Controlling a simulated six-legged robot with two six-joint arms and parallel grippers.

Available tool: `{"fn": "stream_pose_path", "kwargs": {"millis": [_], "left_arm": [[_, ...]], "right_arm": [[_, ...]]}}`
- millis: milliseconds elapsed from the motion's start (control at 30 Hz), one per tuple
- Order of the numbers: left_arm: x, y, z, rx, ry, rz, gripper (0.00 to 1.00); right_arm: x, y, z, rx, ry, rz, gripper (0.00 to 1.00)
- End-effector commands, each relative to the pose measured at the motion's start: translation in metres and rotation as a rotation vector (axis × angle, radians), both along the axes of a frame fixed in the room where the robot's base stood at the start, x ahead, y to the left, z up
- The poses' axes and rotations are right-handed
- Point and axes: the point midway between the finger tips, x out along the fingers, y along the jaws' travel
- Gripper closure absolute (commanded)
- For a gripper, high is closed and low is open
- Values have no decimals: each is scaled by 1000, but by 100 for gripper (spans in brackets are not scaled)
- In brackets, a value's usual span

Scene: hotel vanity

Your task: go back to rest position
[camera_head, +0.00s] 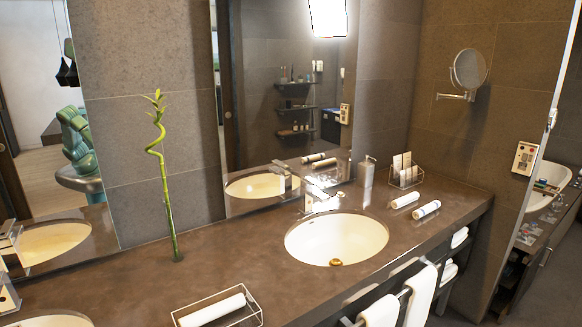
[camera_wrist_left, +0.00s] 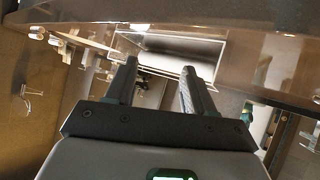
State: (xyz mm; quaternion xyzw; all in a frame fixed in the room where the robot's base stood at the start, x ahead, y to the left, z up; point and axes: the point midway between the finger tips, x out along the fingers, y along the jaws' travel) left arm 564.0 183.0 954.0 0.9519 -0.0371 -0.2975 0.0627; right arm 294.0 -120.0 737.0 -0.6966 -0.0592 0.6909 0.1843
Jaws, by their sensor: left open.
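My left gripper (camera_wrist_left: 159,66) shows only in the left wrist view. Its two dark fingers are spread apart, and I see nothing held between them. Neither arm nor gripper shows in the head view. My right gripper is in neither view.
The brown vanity counter (camera_head: 240,255) holds a round basin (camera_head: 337,239), a wire tray (camera_head: 258,308) with a white roll (camera_head: 212,310), a bamboo stalk (camera_head: 165,190), and two rolls (camera_head: 427,209) at the right. Towels (camera_head: 421,294) hang below the front edge.

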Motion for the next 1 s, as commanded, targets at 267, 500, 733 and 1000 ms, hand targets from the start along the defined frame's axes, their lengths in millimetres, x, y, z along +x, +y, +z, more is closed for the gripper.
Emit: {"fn": "stream_pose_path", "kwargs": {"millis": [267, 500, 733, 1000], "left_arm": [[-122, -33, -200, -130, 480, -41, 47], [-237, -56, -290, -229, 842, -43, 47], [-273, -63, -304, -259, 950, -40, 47], [-272, -63, -303, -259, 947, -40, 47]], "right_arm": [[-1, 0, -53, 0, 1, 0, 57], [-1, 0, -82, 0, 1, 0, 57], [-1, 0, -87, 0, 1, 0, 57], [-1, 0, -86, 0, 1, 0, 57]]}}
